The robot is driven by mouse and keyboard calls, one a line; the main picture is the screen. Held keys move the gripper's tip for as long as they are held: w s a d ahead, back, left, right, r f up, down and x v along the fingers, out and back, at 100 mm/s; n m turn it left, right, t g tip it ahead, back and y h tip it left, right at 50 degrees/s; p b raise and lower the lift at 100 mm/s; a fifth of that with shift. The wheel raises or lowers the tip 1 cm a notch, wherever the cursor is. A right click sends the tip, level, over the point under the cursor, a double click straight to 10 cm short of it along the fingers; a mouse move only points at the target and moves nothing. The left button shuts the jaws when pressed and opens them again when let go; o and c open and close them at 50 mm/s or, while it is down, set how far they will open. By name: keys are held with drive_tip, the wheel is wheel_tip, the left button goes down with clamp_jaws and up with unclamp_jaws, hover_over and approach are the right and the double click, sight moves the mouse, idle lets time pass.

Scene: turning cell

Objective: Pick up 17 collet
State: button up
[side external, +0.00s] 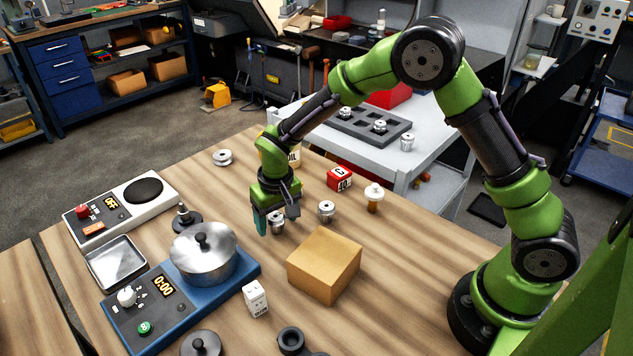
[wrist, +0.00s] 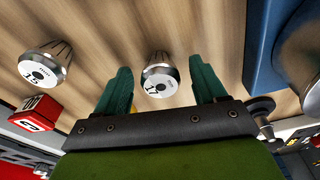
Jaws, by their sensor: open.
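The 17 collet (wrist: 160,80) is a shiny silver piece with a white face marked 17. In the wrist view it shows between the two green fingers of my gripper (wrist: 159,65), with a gap on each side. In the side view my gripper (side external: 278,219) is low over the table and open, pointing down. The same collet (side external: 276,226) stands on the wood between its fingers, partly hidden by them. A similar collet marked 15 (wrist: 44,66) stands to the left in the wrist view; a collet in the side view (side external: 326,211) stands to the right of my gripper.
A cardboard box (side external: 324,264) stands close in front, to the right. A pot (side external: 203,254) on a blue hotplate unit (side external: 160,320) is to the left.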

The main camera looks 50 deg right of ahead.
drive_tip(key=c, duration=1.2)
drive_tip(key=shift+r, duration=0.15)
